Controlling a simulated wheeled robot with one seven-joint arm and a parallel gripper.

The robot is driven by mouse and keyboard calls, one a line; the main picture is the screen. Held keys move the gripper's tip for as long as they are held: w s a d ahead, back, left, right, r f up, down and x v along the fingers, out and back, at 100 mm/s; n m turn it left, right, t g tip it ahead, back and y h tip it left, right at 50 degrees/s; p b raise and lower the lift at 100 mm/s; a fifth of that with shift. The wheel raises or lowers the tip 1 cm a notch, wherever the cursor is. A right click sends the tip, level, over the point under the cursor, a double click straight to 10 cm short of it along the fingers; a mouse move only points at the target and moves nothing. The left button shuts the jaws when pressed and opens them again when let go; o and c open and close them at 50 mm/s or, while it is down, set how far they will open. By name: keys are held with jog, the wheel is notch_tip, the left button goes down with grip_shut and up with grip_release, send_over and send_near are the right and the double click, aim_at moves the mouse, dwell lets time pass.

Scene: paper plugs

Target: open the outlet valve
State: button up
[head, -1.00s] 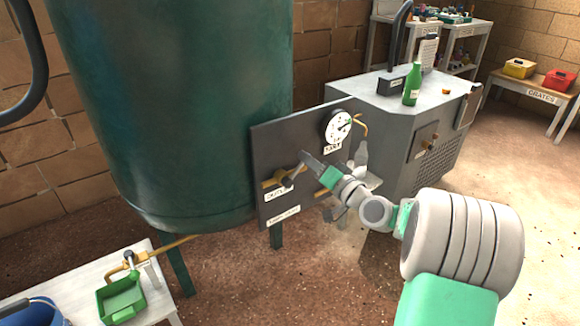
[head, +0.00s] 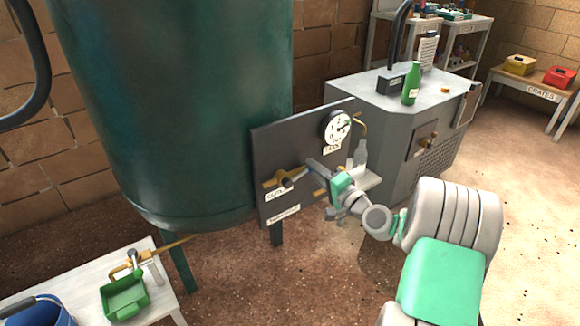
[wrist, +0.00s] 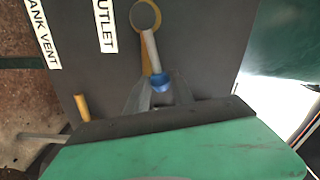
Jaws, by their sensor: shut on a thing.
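The outlet valve (head: 284,181) is a brass fitting on the dark panel (head: 268,150), beside the OUTLET label (head: 275,195). In the wrist view the valve's round body (wrist: 146,14) is at the top, and its grey lever (wrist: 152,52) runs toward me to a blue tip (wrist: 160,82). A brass pipe (wrist: 146,62) lies behind the lever. My gripper (wrist: 150,95) is shut on the lever at its blue end. In the head view my gripper (head: 312,168) is right of the valve, in front of the panel, and hides the lever's end.
A gauge (head: 336,127) is at the panel's upper right. The TANK VENT label (wrist: 42,32) is near the OUTLET label. The green tank (head: 180,100) stands left of the panel; a grey cabinet (head: 400,130) stands right. A low bench (head: 165,295) holds a green tray (head: 125,297).

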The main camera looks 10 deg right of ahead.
jog(key=shift+f, duration=0.15)
jog(key=f+m+p, duration=0.1)
jog(key=m, duration=0.1)
jog(key=shift+d+f+m, duration=0.1)
jog(key=shift+f+m, duration=0.3)
jog(key=o, duration=1)
jog(key=shift+v, duration=1.95)
jog(key=shift+s+d, duration=0.1)
